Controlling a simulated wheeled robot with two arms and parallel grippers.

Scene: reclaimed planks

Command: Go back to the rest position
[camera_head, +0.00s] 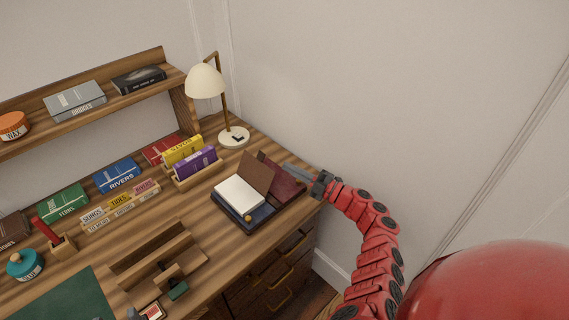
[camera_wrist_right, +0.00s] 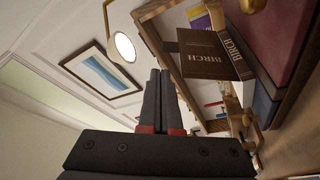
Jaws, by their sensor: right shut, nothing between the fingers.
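My right gripper (camera_head: 300,172) is at the right end of the desk, beside the dark red book (camera_head: 283,182). Its fingers are together with nothing between them; they also show shut in the right wrist view (camera_wrist_right: 165,100). From the head view I cannot tell whether the fingers touch the book. My red right arm curves down from there to the bottom right. My left gripper does not show clearly in either view.
Near my right gripper lie a brown-covered book with white pages (camera_head: 240,193) and a dark blue book (camera_head: 238,215). A lamp (camera_head: 233,137) stands behind. Book holders and a wooden tray (camera_head: 158,250) fill the desk. A wall is at the right.

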